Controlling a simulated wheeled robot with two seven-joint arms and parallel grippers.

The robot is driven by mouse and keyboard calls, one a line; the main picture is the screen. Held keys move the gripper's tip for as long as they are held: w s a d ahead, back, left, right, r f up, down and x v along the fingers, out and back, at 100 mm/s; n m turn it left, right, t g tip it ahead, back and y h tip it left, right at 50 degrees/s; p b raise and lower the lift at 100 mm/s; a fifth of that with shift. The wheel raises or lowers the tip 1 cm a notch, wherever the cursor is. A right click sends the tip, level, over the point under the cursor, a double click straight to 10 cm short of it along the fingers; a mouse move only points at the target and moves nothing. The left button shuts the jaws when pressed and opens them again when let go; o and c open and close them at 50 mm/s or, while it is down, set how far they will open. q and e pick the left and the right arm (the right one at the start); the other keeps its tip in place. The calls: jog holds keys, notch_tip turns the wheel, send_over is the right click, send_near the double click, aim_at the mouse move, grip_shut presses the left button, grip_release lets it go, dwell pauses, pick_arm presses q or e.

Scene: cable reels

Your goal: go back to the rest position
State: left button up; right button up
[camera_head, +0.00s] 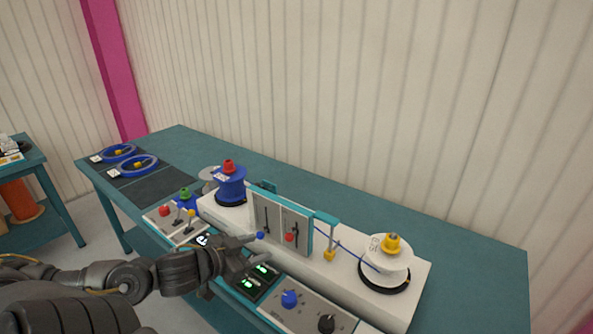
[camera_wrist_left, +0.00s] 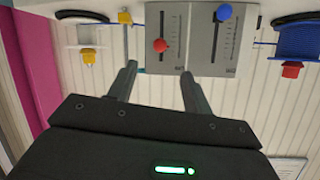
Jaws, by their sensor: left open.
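My left gripper (camera_head: 257,248) is in front of the cable machine, over the control panels at the table's front edge. In the left wrist view its two fingers (camera_wrist_left: 157,82) are apart with nothing between them. The grey slider panel (camera_head: 283,226) with a red and a blue knob stands just beyond the fingertips; it also shows in the wrist view (camera_wrist_left: 200,40), which looks upside down. No contact between fingers and panel is visible. A blue reel (camera_head: 230,186) with a red cap is at the machine's left, a white reel (camera_head: 386,260) with a yellow cap at its right. My right gripper is out of view.
The teal table (camera_head: 450,234) is bare behind the machine. A panel with blue and black knobs (camera_head: 306,306) lies right of the gripper, a button and lever box (camera_head: 176,222) left. Two blue rings (camera_head: 133,165) lie at the far left end. A second table (camera_head: 32,160) stands at left.

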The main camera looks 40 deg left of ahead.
pick_arm(q)
jog(key=s+d+f+n+g+y, duration=0.1)
jog(key=s+f+g+y, duration=0.15)
jog(key=s+f, duration=0.35)
jog(key=s+d+f+n+g+y, duration=0.1)
jog(key=s+f+n+g, duration=0.2)
jog(key=f, duration=0.6)
jog(key=s+d+f+m+g+h, duration=0.1)
jog(key=s+d+f+g, duration=0.2)
jog(key=d, duration=0.4)
jog(key=s+d+f+m+g+h, duration=0.2)
jog(key=s+d, duration=0.2)
jog(key=d, duration=0.4)
notch_tip(320, 180, down, 26)
jog(key=s, duration=0.2)
jog(key=s+a+f+g, duration=0.1)
jog(key=s+a+f, duration=0.1)
jog(key=s+f, duration=0.6)
jog(key=s+a+f+g, duration=0.1)
jog(key=s+f, duration=0.7)
jog(key=shift+a+y, duration=0.35)
jog(key=shift+y, duration=0.1)
